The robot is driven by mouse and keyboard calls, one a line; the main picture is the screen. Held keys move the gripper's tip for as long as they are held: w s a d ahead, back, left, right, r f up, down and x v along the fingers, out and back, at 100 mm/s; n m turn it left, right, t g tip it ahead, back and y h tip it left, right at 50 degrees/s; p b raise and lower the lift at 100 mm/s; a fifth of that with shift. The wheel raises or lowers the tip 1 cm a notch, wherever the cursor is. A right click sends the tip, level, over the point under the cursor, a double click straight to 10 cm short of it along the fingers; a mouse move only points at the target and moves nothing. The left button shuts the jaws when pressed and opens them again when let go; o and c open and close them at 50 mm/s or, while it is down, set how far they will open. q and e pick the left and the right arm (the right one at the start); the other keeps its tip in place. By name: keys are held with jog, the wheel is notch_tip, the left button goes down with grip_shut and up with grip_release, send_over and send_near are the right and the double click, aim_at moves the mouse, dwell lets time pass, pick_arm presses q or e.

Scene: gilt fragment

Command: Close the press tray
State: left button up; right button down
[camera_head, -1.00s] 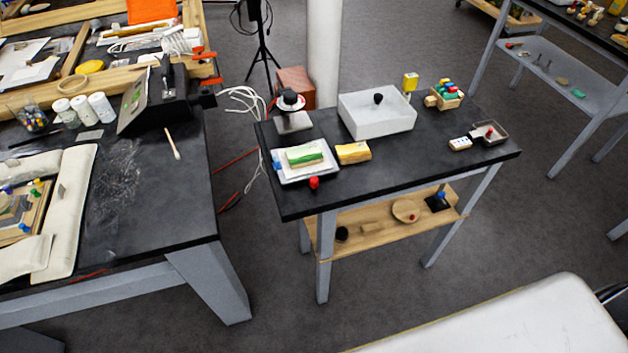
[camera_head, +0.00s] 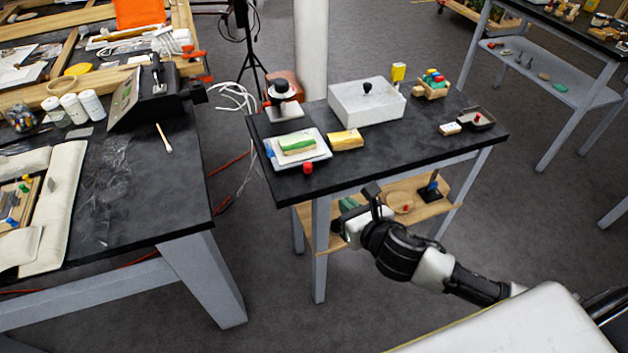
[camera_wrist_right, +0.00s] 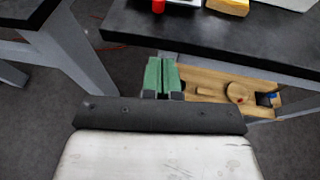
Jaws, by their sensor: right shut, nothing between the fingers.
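A shallow white tray (camera_head: 317,156) lies near the left front of the small black-topped table, with a green-and-white block (camera_head: 297,145) in it. A red knob (camera_head: 308,168) is at its front edge; it also shows at the top of the right wrist view (camera_wrist_right: 158,6). Behind the tray stands a device with a black round top and pale base (camera_head: 285,111). I cannot tell whether the tray is joined to it. My right gripper (camera_head: 346,205) is shut and empty, in front of the table and below its top. Its green fingers (camera_wrist_right: 161,74) are together. My left gripper is out of view.
The black tabletop (camera_head: 400,150) also holds a yellow block (camera_head: 346,139), a white box (camera_head: 367,112) with a black knob, and a small dark tray (camera_head: 476,119). A wooden lower shelf (camera_head: 428,212) bears small items. A larger cluttered table (camera_head: 180,215) stands at left.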

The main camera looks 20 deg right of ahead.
jog(key=p, duration=0.1)
send_near(310, 170)
jog(key=shift+n, duration=0.3)
jog(key=x, duration=0.6)
jog(key=shift+w+f, duration=0.1)
jog(key=shift+w, duration=0.1)
jog(key=shift+w+a+f, duration=0.1)
jog(key=shift+w, duration=0.35)
